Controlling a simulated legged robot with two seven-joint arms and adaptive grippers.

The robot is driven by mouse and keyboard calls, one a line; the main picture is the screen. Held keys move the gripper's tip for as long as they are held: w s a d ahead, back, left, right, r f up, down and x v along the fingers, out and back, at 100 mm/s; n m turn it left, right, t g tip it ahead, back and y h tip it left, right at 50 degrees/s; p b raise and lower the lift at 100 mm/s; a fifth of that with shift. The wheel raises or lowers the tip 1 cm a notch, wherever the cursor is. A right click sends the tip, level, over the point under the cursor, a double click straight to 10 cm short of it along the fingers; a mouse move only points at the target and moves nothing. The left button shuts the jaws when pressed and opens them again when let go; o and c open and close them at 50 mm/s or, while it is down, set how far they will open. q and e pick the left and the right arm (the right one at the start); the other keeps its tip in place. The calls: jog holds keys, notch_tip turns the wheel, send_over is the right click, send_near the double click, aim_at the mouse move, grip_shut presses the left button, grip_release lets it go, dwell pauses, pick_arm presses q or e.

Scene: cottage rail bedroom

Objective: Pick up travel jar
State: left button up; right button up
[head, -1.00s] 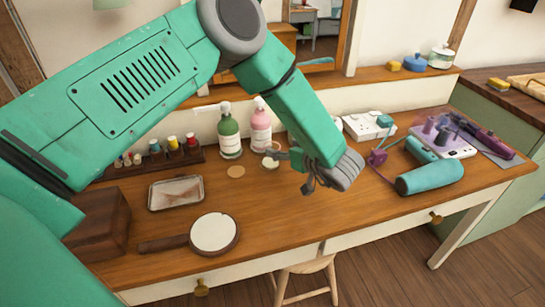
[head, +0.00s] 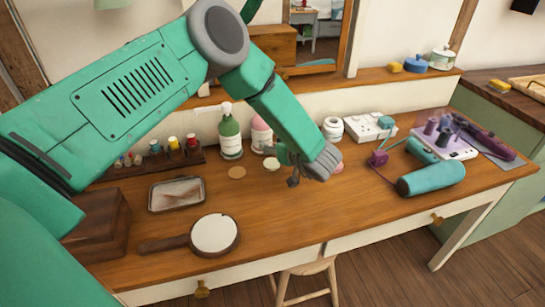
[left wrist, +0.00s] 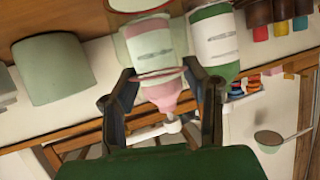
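My left gripper (head: 290,168) is low over the middle of the dressing table. In the left wrist view its two fingers (left wrist: 163,85) are apart, with no object clamped between them. A see-through, pale jar-like shape with pinkish rims (left wrist: 147,44) shows just beyond and between the fingertips, in front of the pink bottle (left wrist: 162,97). It may be the travel jar; its label does not read. In the head view my gripper and forearm hide this spot, and only a pinkish edge (head: 338,166) shows beside the gripper. My right gripper is not in view.
A green pump bottle (head: 231,138), pink bottle (head: 261,135) and white jar (head: 333,129) stand behind the gripper. A hand mirror (head: 214,234) and small tray (head: 176,194) lie left.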

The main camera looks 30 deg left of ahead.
pick_arm(q)
jog(key=shift+d+f, duration=0.1)
jog(key=shift+d, duration=0.05)
grip_shut()
